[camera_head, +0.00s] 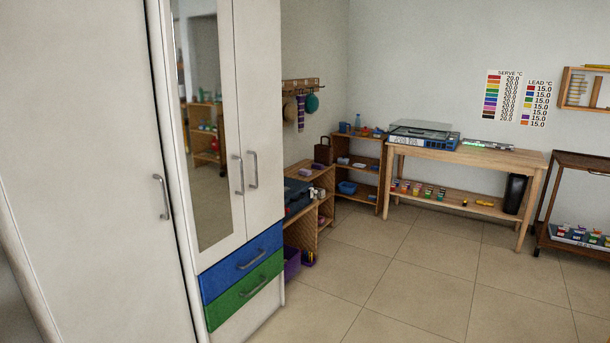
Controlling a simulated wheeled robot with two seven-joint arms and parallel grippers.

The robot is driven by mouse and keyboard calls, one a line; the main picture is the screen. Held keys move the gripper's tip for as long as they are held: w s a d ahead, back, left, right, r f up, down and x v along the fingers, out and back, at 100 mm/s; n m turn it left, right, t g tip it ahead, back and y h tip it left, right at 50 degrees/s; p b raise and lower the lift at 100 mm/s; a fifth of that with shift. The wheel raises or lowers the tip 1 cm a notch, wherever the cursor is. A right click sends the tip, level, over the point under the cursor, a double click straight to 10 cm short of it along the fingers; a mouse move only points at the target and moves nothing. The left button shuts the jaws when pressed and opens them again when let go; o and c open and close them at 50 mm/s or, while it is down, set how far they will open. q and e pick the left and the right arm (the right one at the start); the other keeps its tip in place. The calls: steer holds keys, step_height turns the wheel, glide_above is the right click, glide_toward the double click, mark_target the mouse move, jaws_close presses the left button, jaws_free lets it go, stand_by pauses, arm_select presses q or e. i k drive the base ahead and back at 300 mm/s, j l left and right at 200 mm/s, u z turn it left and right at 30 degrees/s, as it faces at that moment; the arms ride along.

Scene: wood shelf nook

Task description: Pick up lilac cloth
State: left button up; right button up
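Neither of my grippers shows in the head view. A narrow purple-blue hanging item (301,114) hangs from a wooden hook rack (301,84) on the back wall. It may be the lilac cloth, but it is too small to tell. A tan round item (290,111) hangs to its left and a teal round item (312,103) to its right. I see no other clear piece of lilac cloth.
A tall white cabinet (92,190) with a mirror, a blue drawer (225,265) and a green drawer fills the left. Low wooden shelves (325,177) stand beyond it. A wooden table (470,158) stands at the back wall. The tiled floor (420,270) is clear.

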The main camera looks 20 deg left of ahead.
mark_target(302, 172)
steer(key=u, duration=0.35)
steer(key=i, duration=5.8)
steer(key=j+u, duration=0.1)
steer(key=u, duration=0.25)
